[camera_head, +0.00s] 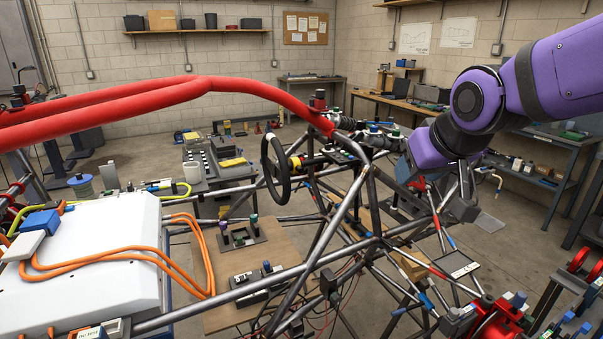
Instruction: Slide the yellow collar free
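A small yellow collar (295,163) shows just right of the black steering wheel (275,168), apparently around the steering shaft. It is small in the picture, and I cannot tell how tightly it sits. My gripper (463,205) hangs from my purple arm at the right, pointing down beside the frame tubes. It is well to the right of the collar and apart from it. The fingertips are small and partly merged with the dark parts behind, so I cannot tell whether they are open or shut.
Bare steel tubes (350,205) of the chassis fill the middle, with a red padded tube (205,85) arching above the wheel. A white box (85,255) with orange cables (200,245) lies at left. Red clamps or fixtures (500,320) stand at lower right. Open floor (500,235) shows at right.

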